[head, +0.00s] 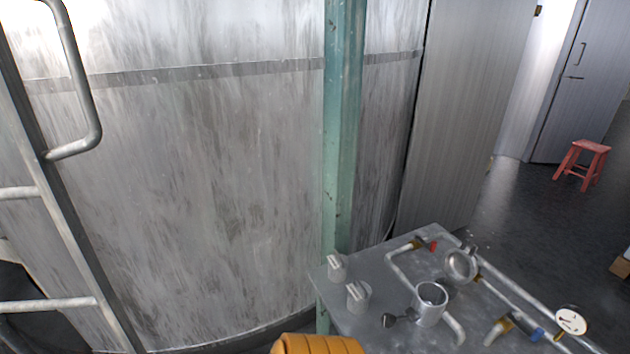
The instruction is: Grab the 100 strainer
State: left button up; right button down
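A round metal piece with a rim and a darker middle, strainer-like (461,264), sits near the far right side of a grey metal table (385,325). No number 100 is readable on it, and I cannot tell for certain that it is the strainer. A metal cup-like cylinder (431,304), open at the top, stands nearer on the same table. Neither of my grippers is in view.
Two small grey knobbed pieces (337,267) stand at the table's left edge. Pipes with red (432,245) and blue (537,334) valve parts and a white dial (571,319) run along the right. A green post (342,130) and large tank (200,180) stand behind; a red stool (583,162) is far right.

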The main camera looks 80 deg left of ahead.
aim_at(337, 262)
jog(key=u, duration=2.45)
